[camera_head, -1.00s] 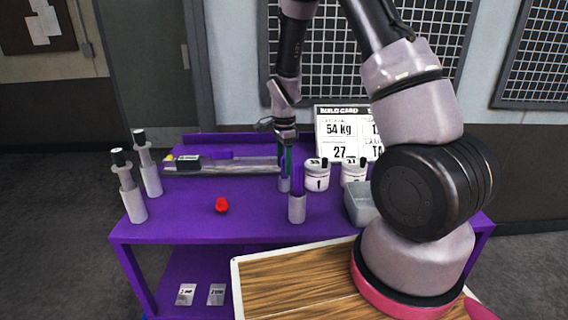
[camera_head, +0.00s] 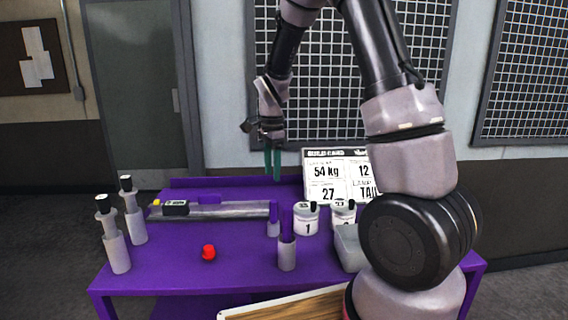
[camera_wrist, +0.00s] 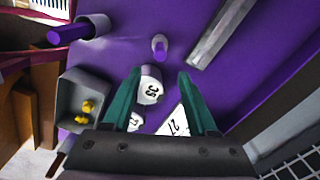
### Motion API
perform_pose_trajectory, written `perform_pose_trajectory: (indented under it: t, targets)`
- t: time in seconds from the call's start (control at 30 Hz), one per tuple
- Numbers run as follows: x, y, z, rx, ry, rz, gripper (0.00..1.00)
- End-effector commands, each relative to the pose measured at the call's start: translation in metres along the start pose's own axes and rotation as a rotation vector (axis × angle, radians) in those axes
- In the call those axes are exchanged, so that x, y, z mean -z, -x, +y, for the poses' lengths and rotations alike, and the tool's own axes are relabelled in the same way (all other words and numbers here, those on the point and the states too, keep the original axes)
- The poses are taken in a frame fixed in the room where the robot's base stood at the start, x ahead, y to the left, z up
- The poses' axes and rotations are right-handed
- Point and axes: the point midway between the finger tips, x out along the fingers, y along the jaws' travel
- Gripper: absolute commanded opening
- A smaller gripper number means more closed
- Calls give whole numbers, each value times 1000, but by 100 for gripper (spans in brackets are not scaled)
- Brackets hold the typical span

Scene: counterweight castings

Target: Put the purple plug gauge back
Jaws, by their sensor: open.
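My gripper (camera_head: 272,163) is raised above the back of the purple table. Its two green fingers are apart, with nothing between them; in the wrist view (camera_wrist: 158,92) they point down over the table. A purple plug gauge (camera_wrist: 68,33) stands in the front grey cylindrical holder (camera_head: 286,256), its purple upper part sticking out. A smaller grey cylinder (camera_head: 273,228) stands just behind it, with purple at its top; it also shows in the wrist view (camera_wrist: 160,50). I cannot tell whether that purple is a second plug or the bore. My gripper touches neither.
Two black-topped grey posts (camera_head: 117,235) stand at the left. A red knob (camera_head: 208,252) sits on the table (camera_head: 165,270). A grey rail (camera_head: 225,211) runs along the back. White numbered weights (camera_head: 305,218), a grey bin (camera_head: 349,247) and a build card (camera_head: 322,170) are at right.

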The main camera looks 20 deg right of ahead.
Motion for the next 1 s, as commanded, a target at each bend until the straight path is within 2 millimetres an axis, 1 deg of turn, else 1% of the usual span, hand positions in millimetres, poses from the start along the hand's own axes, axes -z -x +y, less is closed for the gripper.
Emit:
perform_pose_trajectory:
  t: [0.03, 0.07, 0.17, 0.2, 0.3, 0.37, 0.4, 0.53, 0.6, 0.7, 0.8, 0.9, 1.0]
  targets:
    - [2, 12, 4, 19, 17, -8, 59]
    - [3, 20, 7, 31, 33, -14, 59]
    - [8, 54, 22, 93, 116, -36, 59]
    - [9, 70, 30, 124, 158, -43, 59]
    - [14, 107, 55, 206, 275, -47, 59]
    - [15, 126, 71, 255, 345, -41, 59]
    - [16, 138, 82, 287, 391, -34, 59]
    - [18, 173, 120, 389, 545, 12, 59]
    - [17, 187, 141, 440, 626, 48, 59]
    - [16, 202, 170, 503, 739, 112, 59]
    - [13, 212, 195, 548, 834, 176, 59]
    - [11, 216, 212, 576, 904, 229, 59]
    - [9, 218, 221, 590, 947, 262, 59]
